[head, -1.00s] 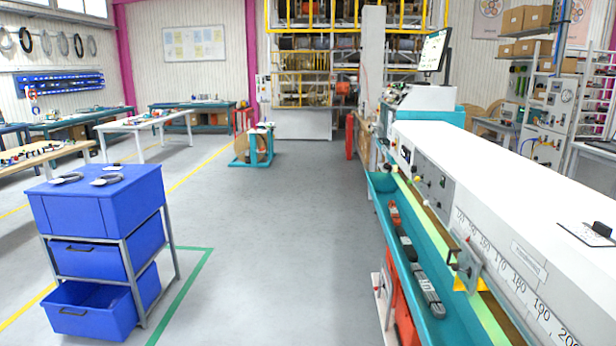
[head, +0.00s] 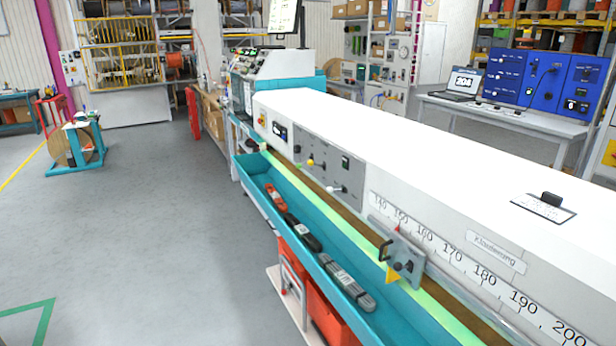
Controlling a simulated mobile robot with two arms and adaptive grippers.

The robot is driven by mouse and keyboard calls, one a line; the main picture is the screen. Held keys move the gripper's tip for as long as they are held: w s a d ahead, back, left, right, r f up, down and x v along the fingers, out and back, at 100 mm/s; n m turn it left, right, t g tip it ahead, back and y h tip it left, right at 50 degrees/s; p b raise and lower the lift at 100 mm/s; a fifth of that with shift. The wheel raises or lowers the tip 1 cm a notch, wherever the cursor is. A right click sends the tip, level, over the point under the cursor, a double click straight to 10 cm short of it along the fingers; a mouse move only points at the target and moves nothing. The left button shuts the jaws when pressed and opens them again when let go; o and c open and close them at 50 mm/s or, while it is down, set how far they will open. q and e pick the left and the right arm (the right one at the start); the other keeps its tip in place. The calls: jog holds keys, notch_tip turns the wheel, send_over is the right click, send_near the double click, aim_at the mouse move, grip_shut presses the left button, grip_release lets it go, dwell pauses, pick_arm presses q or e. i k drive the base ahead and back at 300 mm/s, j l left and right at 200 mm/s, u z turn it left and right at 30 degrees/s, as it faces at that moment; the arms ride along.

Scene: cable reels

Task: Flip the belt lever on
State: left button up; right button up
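A long white machine (head: 420,165) with a green belt strip (head: 345,222) along its front runs from the middle back to the lower right. A grey panel (head: 328,165) on its front carries a yellow knob (head: 310,162), small switches and a pale-tipped lever (head: 336,189). Which of these is the belt lever, and how it is set, I cannot tell. Further right, a metal slide block with black knobs (head: 403,265) and a yellow pointer sits at the printed scale (head: 470,263). Neither of my grippers is in view.
A black-handled plate (head: 546,204) lies on the machine top. A desk with a laptop (head: 475,83) stands behind.

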aim_at(298, 167)
jog(key=i+j, duration=0.3)
jog(key=j, duration=0.2)
jog(key=i+j+z, duration=0.1)
jog(key=i+j, duration=0.15)
jog(key=j, duration=0.25)
jog(key=i+j, duration=0.3)
jog(key=j, duration=0.2)
jog(key=i+j, duration=0.25)
jog(key=j, duration=0.25)
jog(key=i+j+z, duration=0.1)
jog(key=i+j, duration=0.15)
jog(key=j, duration=0.25)
jog(key=i+j, duration=0.25)
jog(key=j, duration=0.3)
jog(key=i+j+z, duration=0.1)
jog(key=i+j, duration=0.15)
jog(key=j, duration=0.3)
jog(key=i+j, duration=0.25)
jog(key=j, duration=0.3)
